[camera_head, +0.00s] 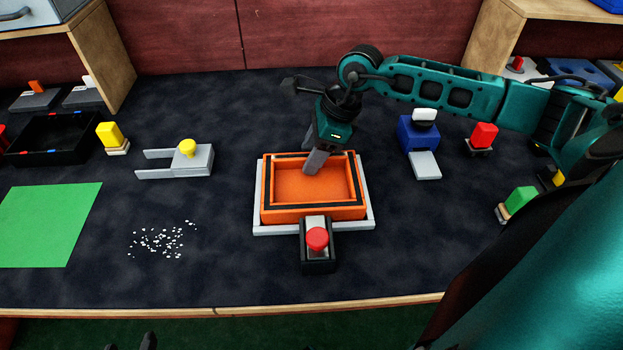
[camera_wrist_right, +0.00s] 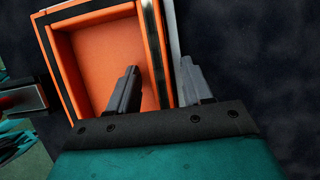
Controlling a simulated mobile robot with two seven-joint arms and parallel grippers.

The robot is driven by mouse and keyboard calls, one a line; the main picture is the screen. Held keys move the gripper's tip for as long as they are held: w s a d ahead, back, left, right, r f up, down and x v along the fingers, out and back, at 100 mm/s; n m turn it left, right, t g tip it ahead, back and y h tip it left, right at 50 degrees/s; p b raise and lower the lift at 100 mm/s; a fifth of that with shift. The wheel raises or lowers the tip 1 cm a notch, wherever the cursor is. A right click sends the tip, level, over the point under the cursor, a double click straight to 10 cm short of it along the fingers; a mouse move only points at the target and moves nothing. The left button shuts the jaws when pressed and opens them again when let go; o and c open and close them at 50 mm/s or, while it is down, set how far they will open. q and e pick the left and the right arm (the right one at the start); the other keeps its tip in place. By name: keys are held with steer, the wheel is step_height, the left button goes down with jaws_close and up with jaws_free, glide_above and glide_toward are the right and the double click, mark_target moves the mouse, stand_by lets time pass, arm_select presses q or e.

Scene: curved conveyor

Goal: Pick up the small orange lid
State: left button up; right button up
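A shallow orange box-like piece (camera_head: 312,186) with a black band along its rim sits in a light grey frame (camera_head: 263,230) at mid-table. I cannot tell whether it is the lid; no separate orange lid shows on it. It also shows in the right wrist view (camera_wrist_right: 105,75). My right gripper (camera_head: 316,165) points down at its far wall. In the right wrist view the gripper (camera_wrist_right: 165,85) is open and empty, one finger over the inside and the other outside the wall. Dark tips of my left gripper (camera_head: 130,344) show apart at the bottom edge.
A black clamp with a red knob (camera_head: 317,239) stands at the frame's front. White bits (camera_head: 163,240) and a green sheet (camera_head: 45,225) lie left. A grey fork-shaped piece with a yellow knob (camera_head: 187,148) and a blue block (camera_head: 416,135) stand farther back. Wooden shelves flank the back.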

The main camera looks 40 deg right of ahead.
jaws_close()
steer(key=shift+r, duration=0.1)
stand_by(0.4)
